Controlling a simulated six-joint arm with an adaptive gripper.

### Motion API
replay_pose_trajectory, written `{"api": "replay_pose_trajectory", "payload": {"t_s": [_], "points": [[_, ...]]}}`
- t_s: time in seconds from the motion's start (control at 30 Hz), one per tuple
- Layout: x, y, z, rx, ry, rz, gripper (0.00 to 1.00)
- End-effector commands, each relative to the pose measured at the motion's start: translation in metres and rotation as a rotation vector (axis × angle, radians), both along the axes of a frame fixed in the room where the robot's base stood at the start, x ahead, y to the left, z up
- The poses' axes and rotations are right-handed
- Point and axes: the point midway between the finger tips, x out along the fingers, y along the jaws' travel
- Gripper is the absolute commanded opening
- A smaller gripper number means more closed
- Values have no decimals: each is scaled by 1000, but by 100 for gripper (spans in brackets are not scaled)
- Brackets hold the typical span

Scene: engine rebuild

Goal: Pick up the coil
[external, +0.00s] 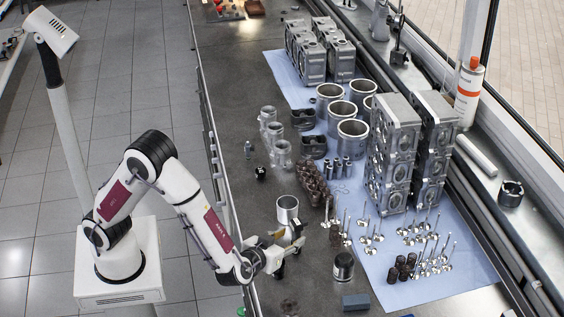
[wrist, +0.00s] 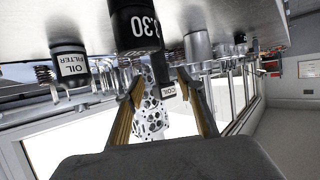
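My gripper (wrist: 161,82) is open, with a wide gap and no visible contact on the coil. In the external view my gripper (external: 284,247) is low over the bench's near edge; I cannot single out the coil there.
A silver cylinder (external: 287,209) stands above my gripper in the external view. The oil filter (external: 344,266) stands to its lower right, near a blue-grey block (external: 355,302). Valves (external: 372,236) and engine blocks (external: 393,150) crowd the blue mat (external: 455,278).

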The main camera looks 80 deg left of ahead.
Motion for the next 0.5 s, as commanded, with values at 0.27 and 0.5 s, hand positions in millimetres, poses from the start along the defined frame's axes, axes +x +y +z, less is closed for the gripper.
{"api": "replay_pose_trajectory", "payload": {"t_s": [0.27, 0.5], "points": [[4, 5, -3, 1, 1, 2, 38], [20, 22, -13, 1, 1, 3, 38]]}}
